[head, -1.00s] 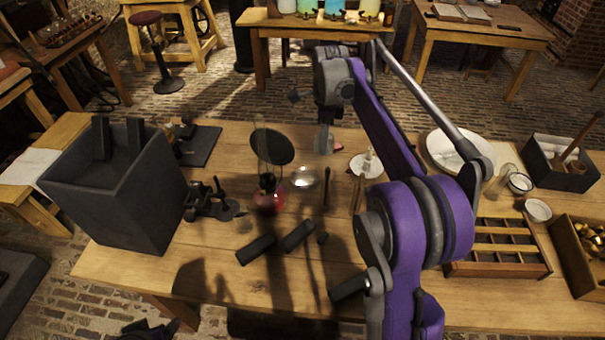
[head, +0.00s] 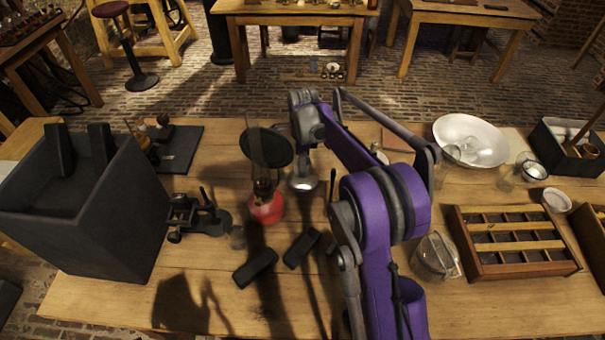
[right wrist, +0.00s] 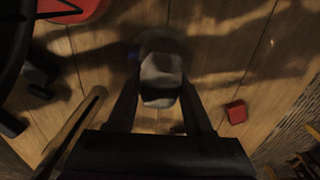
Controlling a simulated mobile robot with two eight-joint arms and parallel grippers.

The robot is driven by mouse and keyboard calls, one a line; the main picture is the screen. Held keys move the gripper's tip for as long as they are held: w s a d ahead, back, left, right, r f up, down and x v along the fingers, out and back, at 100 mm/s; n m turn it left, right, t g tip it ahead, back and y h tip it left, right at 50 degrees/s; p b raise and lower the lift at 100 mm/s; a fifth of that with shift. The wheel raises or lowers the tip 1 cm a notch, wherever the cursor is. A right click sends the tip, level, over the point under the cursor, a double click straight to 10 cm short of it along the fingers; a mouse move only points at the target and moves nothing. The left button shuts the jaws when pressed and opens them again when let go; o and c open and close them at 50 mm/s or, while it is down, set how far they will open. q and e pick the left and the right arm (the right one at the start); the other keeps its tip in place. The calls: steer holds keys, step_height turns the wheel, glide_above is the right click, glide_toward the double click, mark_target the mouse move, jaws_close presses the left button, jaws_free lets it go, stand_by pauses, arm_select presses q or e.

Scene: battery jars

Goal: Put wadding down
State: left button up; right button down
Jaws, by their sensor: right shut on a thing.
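In the right wrist view, the wadding (right wrist: 161,78) is a whitish-grey lump between the two dark fingers of my right gripper (right wrist: 160,98). The gripper is shut on it, above the wooden table. I cannot tell whether the wadding touches anything below. In the head view, my right arm reaches over the table from the front. The fingertips and wadding are not clear there. My left gripper is out of view.
A large dark box (head: 90,230) stands at the left. Two dark blocks (head: 256,268) lie in front of the lamp. A partitioned wooden tray (head: 510,262), a white bowl (head: 470,140) and a glass jar (head: 436,262) are to the right. A small red block (right wrist: 236,112) lies near the right gripper.

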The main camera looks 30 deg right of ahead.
step_height(320, 180, down, 4)
steer(key=shift+f, duration=0.1)
steer(key=shift+c, duration=1.5)
jaws_free()
steer(key=shift+r, duration=0.2)
step_height(320, 180, up, 12)
steer(key=shift+f, duration=0.1)
steer(key=shift+s, duration=0.1)
